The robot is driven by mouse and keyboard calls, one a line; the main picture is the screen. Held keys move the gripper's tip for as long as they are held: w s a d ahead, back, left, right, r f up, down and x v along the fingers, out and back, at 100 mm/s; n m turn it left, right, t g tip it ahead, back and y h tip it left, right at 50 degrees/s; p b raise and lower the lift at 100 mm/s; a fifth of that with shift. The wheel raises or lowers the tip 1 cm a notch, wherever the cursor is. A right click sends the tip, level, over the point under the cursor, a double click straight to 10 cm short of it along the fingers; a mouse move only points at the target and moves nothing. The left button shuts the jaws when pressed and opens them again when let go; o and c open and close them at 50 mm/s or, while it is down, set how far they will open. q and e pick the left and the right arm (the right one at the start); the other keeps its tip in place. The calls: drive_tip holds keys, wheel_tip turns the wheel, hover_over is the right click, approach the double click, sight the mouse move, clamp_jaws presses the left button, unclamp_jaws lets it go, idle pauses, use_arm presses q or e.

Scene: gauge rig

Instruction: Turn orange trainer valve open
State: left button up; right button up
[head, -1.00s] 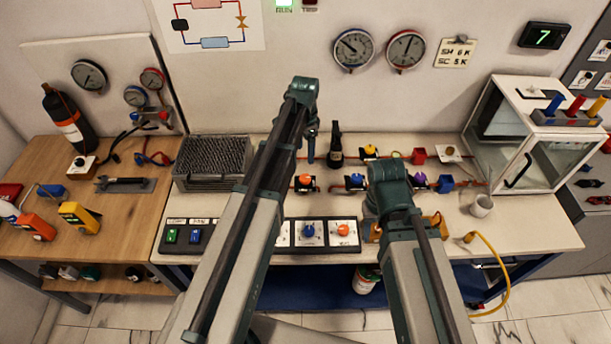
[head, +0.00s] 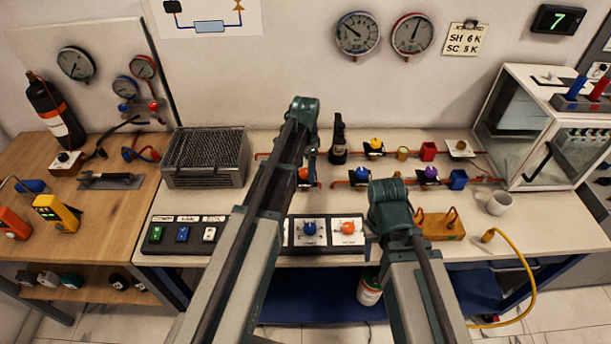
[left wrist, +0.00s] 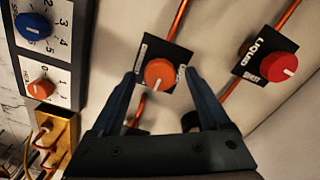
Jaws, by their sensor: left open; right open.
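The orange trainer valve (head: 303,174) is a round orange knob on a dark plate on the bench's copper pipe, partly hidden by my left arm in the head view. In the left wrist view the orange knob (left wrist: 159,74) shows whole, with a white mark near its lower edge and small labels on the plate. My left gripper (left wrist: 160,78) is open, its fingers appearing on either side of the knob. I cannot tell whether they touch it.
A red knob (left wrist: 279,66) is right of the valve in the left wrist view. The panel's blue dial (head: 310,229) and orange dial (head: 348,227) are near the front edge. A dark bottle (head: 338,140) stands behind the pipes. A glass cabinet (head: 545,135) bounds the right.

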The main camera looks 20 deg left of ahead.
use_arm(q)
drive_tip(key=shift+f, duration=0.15)
drive_tip(key=shift+c, duration=0.3)
clamp_jaws()
drive_tip(key=shift+n, duration=0.3)
drive_tip(key=n, duration=0.3)
drive_tip(key=shift+n, duration=0.3)
drive_tip(key=n, duration=0.4)
drive_tip(key=shift+n, duration=0.3)
drive_tip(key=n, duration=0.4)
drive_tip(key=shift+n, duration=2.5)
